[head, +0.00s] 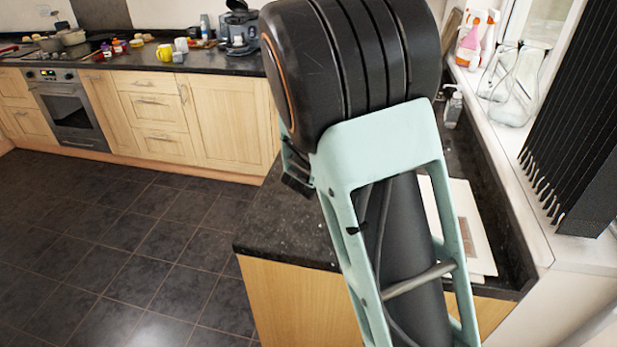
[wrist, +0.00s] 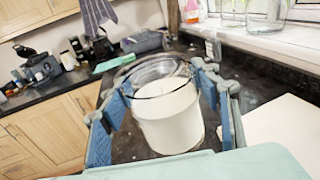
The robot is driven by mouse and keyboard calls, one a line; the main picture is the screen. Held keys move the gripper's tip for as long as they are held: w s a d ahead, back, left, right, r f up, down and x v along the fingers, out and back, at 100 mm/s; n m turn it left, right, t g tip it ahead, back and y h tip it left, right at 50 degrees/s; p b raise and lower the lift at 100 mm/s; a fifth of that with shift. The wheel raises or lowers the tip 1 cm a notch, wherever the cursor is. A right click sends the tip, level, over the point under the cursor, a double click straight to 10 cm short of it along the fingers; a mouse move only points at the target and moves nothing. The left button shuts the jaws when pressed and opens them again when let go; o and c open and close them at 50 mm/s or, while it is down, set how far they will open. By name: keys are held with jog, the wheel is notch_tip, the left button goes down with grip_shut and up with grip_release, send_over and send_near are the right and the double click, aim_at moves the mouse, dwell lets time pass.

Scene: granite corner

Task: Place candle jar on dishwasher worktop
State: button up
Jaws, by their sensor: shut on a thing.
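The candle jar (wrist: 168,118) is a clear glass jar with white wax, in the middle of the wrist view. My gripper (wrist: 160,82) is shut on it, with one blue-padded finger on each side. The jar looks roughly upright. A dark speckled worktop shows below and behind it in the wrist view (wrist: 262,82); I cannot tell whether the jar touches it. In the head view the near dark worktop (head: 285,222) runs under my arm, which hides the gripper and jar. I cannot make out which part is over a dishwasher.
A pale board (head: 482,240) lies on the worktop at the right. A soap bottle (head: 453,107), spray bottles (head: 468,42) and glass bottles (head: 515,85) stand by the window. A coffee machine (head: 238,28) and a yellow mug (head: 164,53) stand on the far counter. The worktop's front left is clear.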

jog(key=a, duration=0.1)
jog(key=s+a+f+n+y, duration=0.1)
jog(key=shift+s+a+f+t, duration=0.1)
jog(key=shift+a+f+t, duration=0.2)
jog(key=shift+a+f, duration=0.2)
jog(key=shift+a, duration=0.05)
jog(key=shift+w+a+f+p, duration=0.2)
jog(key=shift+w+f+p, duration=0.25)
jog(key=shift+w+f, duration=2.9)
jog(key=shift+w+a+f+p, duration=0.2)
jog(key=shift+w+f+p, duration=0.2)
jog(key=shift+w+f, duration=2.9)
jog(key=shift+w+r, duration=0.2)
jog(key=shift+w, duration=0.05)
jog(key=shift+f, duration=0.2)
jog(key=o, duration=1.5)
